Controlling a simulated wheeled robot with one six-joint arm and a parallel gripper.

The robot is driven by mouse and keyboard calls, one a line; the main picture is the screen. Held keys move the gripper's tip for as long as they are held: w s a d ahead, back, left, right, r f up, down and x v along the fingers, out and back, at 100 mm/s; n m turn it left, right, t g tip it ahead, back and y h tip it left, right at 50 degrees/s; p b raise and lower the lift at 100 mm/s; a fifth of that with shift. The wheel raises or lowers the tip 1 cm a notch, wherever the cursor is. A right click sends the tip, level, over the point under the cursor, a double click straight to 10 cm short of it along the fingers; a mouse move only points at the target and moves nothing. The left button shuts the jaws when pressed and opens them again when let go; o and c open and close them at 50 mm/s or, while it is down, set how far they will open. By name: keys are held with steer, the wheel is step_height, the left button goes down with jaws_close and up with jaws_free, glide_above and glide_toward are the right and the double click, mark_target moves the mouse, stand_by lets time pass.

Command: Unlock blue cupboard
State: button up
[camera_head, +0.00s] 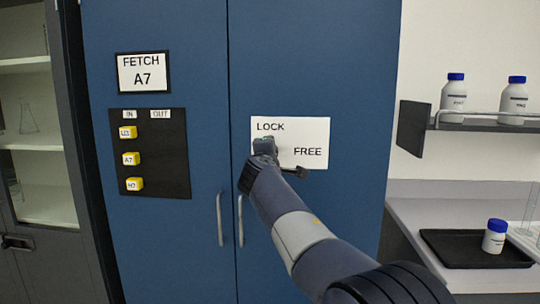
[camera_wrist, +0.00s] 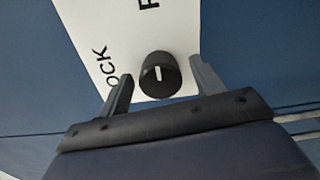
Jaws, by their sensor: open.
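The blue cupboard (camera_head: 310,50) has two doors. On its right door is a white plate (camera_head: 318,130) marked LOCK at upper left and FREE at right. In the wrist view a round black knob (camera_wrist: 150,84) with a short white mark stands on the plate (camera_wrist: 90,30). I cannot tell clearly which word the mark points to. My gripper (camera_head: 266,147) is at the plate just below LOCK and hides the knob in the head view. In the wrist view my gripper (camera_wrist: 160,68) is open, with one finger on each side of the knob; contact is not visible.
Two vertical door handles (camera_head: 219,218) are below, either side of the door gap. A black panel (camera_head: 150,170) with yellow tags and a FETCH A7 sign (camera_head: 143,72) are on the left door. A shelf (camera_head: 490,125) with bottles juts out at right, above a black tray (camera_head: 460,249).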

steer(key=s+b, duration=0.3)
steer(key=s, duration=0.7)
steer(key=shift+s+a, duration=0.15)
steer(key=shift+s, duration=0.25)
steer(key=shift+w+r, duration=0.1)
steer(key=w+p, duration=0.3)
steer(key=w, duration=0.7)
steer(key=shift+w, duration=0.35)
steer(key=shift+s, duration=0.1)
